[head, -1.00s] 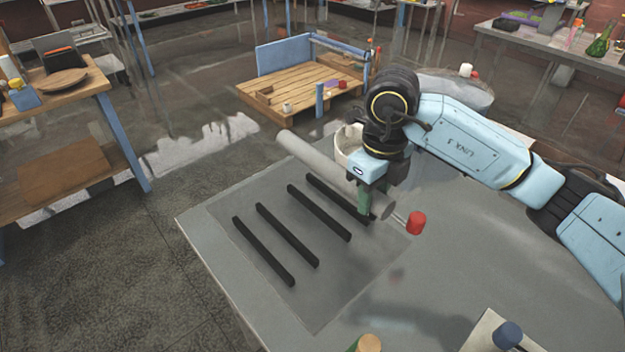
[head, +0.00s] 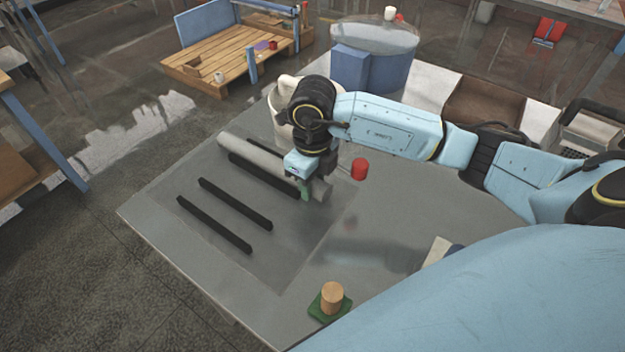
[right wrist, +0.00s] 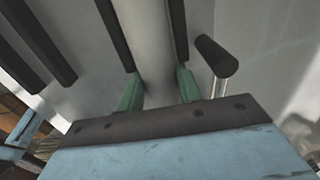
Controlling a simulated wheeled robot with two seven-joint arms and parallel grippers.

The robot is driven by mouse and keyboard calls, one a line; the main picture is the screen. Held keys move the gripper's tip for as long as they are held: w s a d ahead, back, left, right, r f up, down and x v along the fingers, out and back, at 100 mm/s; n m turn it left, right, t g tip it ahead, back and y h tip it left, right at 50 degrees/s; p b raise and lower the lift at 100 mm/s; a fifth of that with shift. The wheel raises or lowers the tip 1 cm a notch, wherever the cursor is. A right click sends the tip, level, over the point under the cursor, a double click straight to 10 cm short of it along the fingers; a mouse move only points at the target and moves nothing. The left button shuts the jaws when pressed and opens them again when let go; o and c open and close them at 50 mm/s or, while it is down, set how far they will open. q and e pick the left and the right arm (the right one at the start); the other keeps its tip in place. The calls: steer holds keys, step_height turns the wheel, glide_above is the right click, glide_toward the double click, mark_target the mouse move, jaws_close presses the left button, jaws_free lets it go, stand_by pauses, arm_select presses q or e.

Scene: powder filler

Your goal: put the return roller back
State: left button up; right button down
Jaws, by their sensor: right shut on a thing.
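The return roller (head: 248,157) is a long light-grey cylinder. It lies along the gap between the two rearmost black bars (head: 262,174) on the grey table, low down; I cannot tell whether it rests on the surface. My right gripper (head: 308,188) is shut on the roller near its right end. In the right wrist view the green fingers (right wrist: 158,88) stand on either side of the roller (right wrist: 146,40), with a black bar (right wrist: 116,35) along each side. My left gripper is not in view.
A red knob (head: 359,169) is right of the gripper. A white round container (head: 284,112) stands behind it. A wooden cylinder (head: 332,296) on a green base stands near the front edge. More black bars (head: 214,224) lie in front. The table right of the bars is mostly clear.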

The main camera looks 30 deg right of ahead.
steer(key=c, duration=1.2)
jaws_free()
steer(key=shift+c, duration=0.2)
step_height(320, 180, up, 12)
